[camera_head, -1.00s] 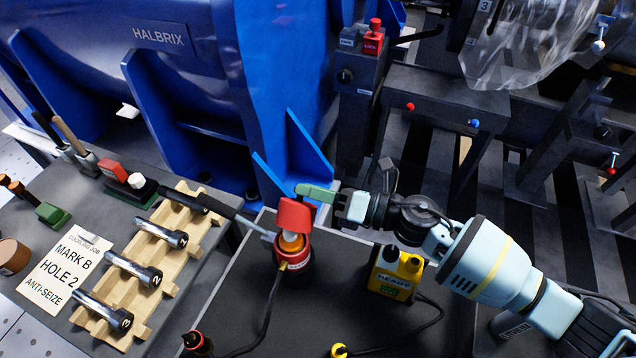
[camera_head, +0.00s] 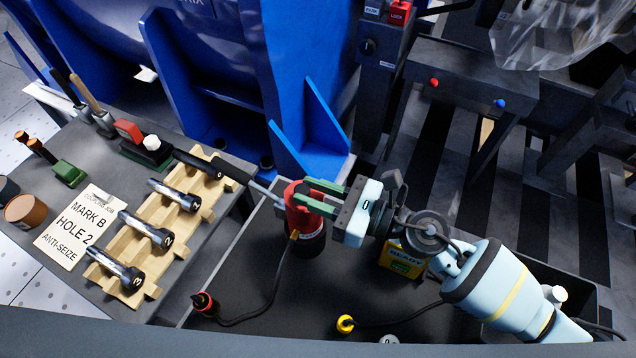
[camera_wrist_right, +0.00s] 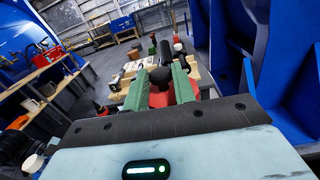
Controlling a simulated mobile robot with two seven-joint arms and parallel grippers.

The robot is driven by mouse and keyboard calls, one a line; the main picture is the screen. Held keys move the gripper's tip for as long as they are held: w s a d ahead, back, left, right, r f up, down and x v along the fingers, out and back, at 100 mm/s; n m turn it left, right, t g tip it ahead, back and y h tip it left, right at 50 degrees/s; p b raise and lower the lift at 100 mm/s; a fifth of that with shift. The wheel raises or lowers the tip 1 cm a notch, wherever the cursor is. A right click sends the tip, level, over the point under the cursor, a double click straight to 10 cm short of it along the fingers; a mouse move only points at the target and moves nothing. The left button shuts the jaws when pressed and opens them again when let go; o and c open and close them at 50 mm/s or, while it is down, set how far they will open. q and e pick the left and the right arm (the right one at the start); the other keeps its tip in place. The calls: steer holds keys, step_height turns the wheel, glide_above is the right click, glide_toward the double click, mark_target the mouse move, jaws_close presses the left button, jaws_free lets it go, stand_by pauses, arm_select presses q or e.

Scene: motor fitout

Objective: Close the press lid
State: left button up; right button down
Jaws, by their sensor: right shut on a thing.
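The press (camera_head: 309,243) is a small round device with a dark lower body and a red upper part, standing on the dark tray's left side. Its red lid (camera_head: 291,193) now sits low on the body, and no orange interior shows. My right gripper (camera_head: 304,196) reaches in from the right with its green fingers at the lid, shut on it. In the right wrist view red surface (camera_wrist_right: 160,98) shows between the fingers, with a dark rounded part above it. The fingers hide part of the lid, so I cannot tell if it is fully seated. My left gripper is not in view.
A black-handled lever (camera_head: 212,167) slopes from beside the press toward the wooden rack (camera_head: 150,232) of numbered metal pins. A yellow READY unit (camera_head: 403,262) stands right of the press. Cables lie on the tray (camera_head: 265,325). A blue machine housing (camera_head: 310,90) rises behind.

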steer(key=shift+s+a+f+n, duration=0.1)
steer(key=shift+s+f+n, duration=0.1)
steer(key=shift+s+n, duration=0.1)
stand_by(0.4)
steer(key=c, duration=1.2)
jaws_free()
steer(key=b+v, duration=0.2)
steer(key=v, duration=0.5)
steer(key=shift+s+d, duration=0.1)
steer(key=shift+d, duration=0.3)
